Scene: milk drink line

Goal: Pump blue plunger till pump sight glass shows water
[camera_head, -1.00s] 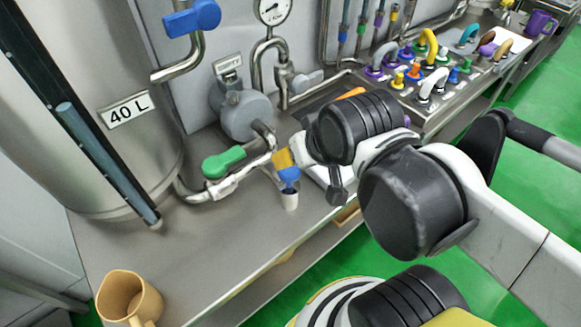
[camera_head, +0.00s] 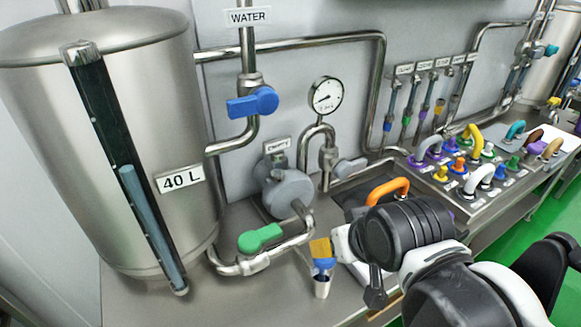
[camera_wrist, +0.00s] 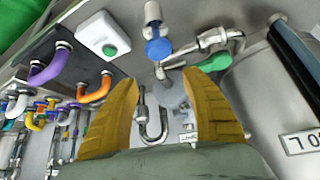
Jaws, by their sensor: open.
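The blue plunger (camera_head: 324,265) is a round blue cap on a small pale cylinder by the bench's front edge. In the wrist view its round blue top (camera_wrist: 158,48) lies just beyond my fingertips, roughly between them. My gripper (camera_wrist: 158,78) has two yellow fingers spread apart with nothing held. In the head view, a yellow finger of my gripper (camera_head: 320,248) shows right above the plunger; I cannot tell if they touch. The grey pump (camera_head: 287,193) stands behind, with a sign (camera_head: 277,146) above it that seems to read EMPTY. I cannot make out water in a sight glass.
A green-handled valve (camera_head: 260,238) sits on the pipe left of the plunger. A blue-handled valve (camera_head: 253,102) is on the WATER pipe. The 40 L tank (camera_head: 120,150) fills the left. An orange handle (camera_head: 387,190) and several coloured fittings stand right.

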